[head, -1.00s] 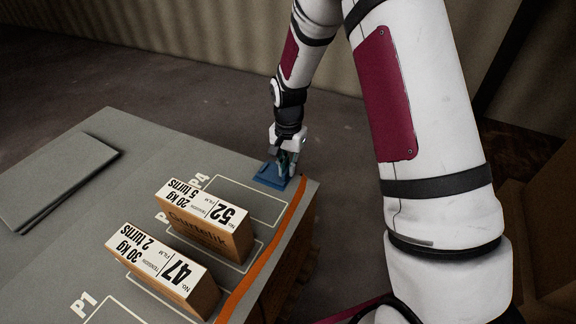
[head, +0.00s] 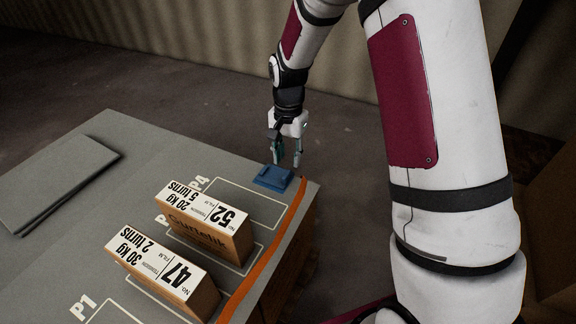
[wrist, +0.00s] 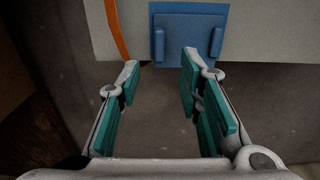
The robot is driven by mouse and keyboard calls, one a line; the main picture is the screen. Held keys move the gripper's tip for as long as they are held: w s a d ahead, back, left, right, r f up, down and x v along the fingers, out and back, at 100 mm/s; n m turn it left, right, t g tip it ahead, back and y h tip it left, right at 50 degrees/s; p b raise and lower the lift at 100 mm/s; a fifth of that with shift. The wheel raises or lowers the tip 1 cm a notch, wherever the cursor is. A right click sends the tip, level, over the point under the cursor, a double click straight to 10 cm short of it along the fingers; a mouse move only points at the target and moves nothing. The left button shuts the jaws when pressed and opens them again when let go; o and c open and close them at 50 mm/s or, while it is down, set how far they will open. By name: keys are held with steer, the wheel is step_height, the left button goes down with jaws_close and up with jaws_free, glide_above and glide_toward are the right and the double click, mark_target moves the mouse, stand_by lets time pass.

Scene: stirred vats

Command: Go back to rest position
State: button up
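My gripper (head: 286,158) hangs above the far right corner of the grey table, just beyond a blue block-like fixture (head: 273,177). In the wrist view my gripper (wrist: 160,75) has its teal-padded fingers spread apart with nothing between them. The blue fixture also shows ahead of the fingertips in the wrist view (wrist: 188,22), apart from them. It lies on the table near the P4 outline.
The grey table (head: 140,150) bears two labelled boxes, No. 52 (head: 208,215) and No. 47 (head: 165,270), and a flat grey panel (head: 60,180). An orange strip (head: 290,220) runs along the right edge. Floor beyond the table is clear.

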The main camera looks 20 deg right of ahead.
step_height(320, 180, up, 7)
steer(key=s+r+n, duration=0.4)
steer(key=s+r, duration=0.9)
steer(key=s, duration=0.4)
steer(key=s+r+n, duration=0.2)
steer(key=s+n, duration=0.3)
steer(key=s, duration=1.7)
step_height(320, 180, up, 31)
steer(key=t+p, duration=0.4)
steer(key=p, duration=2.5)
steer(key=shift+d+p, duration=0.2)
steer(key=shift+p, duration=0.15)
steer(key=shift+f, duration=0.1)
